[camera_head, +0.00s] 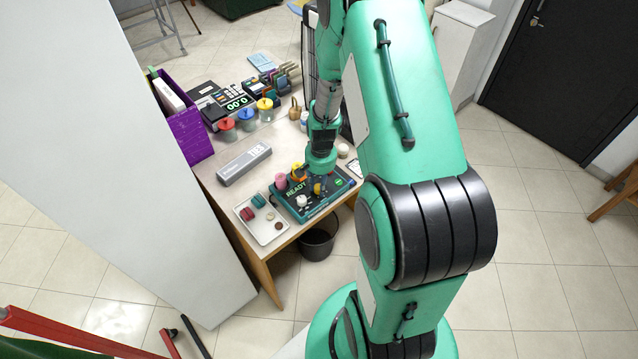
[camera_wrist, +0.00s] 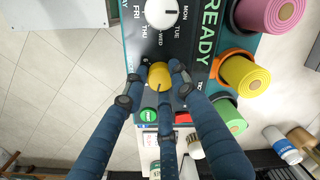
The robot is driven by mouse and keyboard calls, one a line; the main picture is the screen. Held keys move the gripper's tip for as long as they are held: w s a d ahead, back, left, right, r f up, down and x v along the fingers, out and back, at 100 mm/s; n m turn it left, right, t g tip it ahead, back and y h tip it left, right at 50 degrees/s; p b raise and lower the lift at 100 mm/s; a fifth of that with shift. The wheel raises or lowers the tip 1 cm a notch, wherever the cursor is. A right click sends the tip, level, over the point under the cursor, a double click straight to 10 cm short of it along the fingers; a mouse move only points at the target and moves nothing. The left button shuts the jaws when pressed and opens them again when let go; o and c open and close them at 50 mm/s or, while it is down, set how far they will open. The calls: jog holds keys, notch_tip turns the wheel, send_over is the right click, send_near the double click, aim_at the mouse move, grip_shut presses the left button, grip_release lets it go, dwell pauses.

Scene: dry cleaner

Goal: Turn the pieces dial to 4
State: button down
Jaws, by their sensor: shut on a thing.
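The yellow dial (camera_wrist: 159,74) sits on the dark teal READY panel (camera_wrist: 136,45), below the white day dial (camera_wrist: 161,12) in the wrist view. My gripper (camera_wrist: 159,72) is closed around the yellow dial, with fingertips touching it on both sides. The fingers hide most of the dial's scale, and I cannot read its setting. In the head view, the panel (camera_head: 324,205) lies at the table's front right, with my gripper (camera_head: 318,180) over it.
Pink (camera_wrist: 272,12), yellow (camera_wrist: 243,76) and green (camera_wrist: 227,112) rolls stand along the panel's side. A tray with small items (camera_head: 247,226) lies left of the panel. A grey TIES box (camera_head: 243,164) lies behind it. A dark bin (camera_head: 316,240) stands below the table edge.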

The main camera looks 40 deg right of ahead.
jog(key=m+p, duration=0.2)
jog(key=m, duration=0.4)
jog(key=shift+a, duration=0.1)
dwell(0.5)
jog(key=c, duration=1.4)
grip_release()
jog(key=shift+r, duration=0.1)
notch_tip(320, 180, up, 12)
jog(key=shift+s, duration=0.2)
